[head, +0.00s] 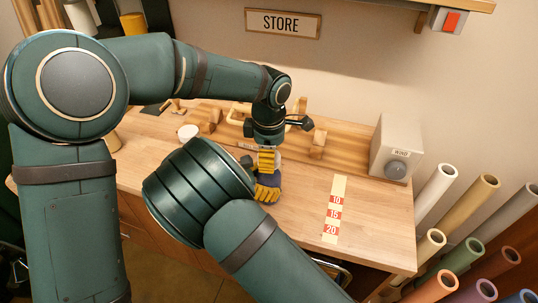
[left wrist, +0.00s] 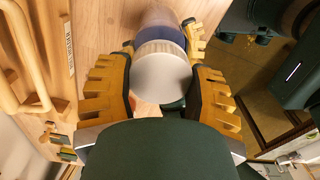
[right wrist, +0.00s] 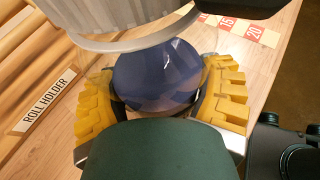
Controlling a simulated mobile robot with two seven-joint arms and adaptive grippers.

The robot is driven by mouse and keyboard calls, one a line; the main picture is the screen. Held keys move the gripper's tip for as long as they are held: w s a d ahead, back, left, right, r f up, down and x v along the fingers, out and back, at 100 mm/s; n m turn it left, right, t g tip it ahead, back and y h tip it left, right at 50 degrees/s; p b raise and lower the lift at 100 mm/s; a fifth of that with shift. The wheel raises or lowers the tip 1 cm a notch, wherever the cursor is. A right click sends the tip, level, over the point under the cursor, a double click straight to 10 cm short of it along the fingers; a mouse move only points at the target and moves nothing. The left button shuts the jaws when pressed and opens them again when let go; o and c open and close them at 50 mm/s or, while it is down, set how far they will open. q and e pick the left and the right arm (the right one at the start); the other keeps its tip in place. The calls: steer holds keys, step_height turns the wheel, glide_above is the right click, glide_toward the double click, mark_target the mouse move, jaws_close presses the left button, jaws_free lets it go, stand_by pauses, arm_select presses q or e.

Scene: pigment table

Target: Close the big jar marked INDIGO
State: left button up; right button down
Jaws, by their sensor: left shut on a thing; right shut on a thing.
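A dark blue jar body (right wrist: 160,75) stands between the yellow fingers of my right gripper (right wrist: 165,95), which is shut on it. No INDIGO marking is readable. A white ribbed lid (left wrist: 162,75) is between the fingers of my left gripper (left wrist: 165,70), which is shut on it. The lid's ribbed side (right wrist: 120,22) also shows above the jar in the right wrist view. I cannot tell whether it touches the jar's rim. In the head view my left gripper (head: 266,162) is directly above my right gripper (head: 267,190); the fingers and arms mostly hide jar and lid.
A wooden roll holder with a label (right wrist: 48,102) lies behind the grippers. A grey WIND box (head: 396,148) stands at the back right. A numbered strip (head: 334,208) lies on clear tabletop to the right. A small white round thing (head: 188,132) sits at the left.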

arm_select(q)
steer(key=shift+m, duration=0.4)
steer(key=o, duration=1.3)
steer(key=shift+r, duration=0.15)
steer(key=shift+r, duration=2.15)
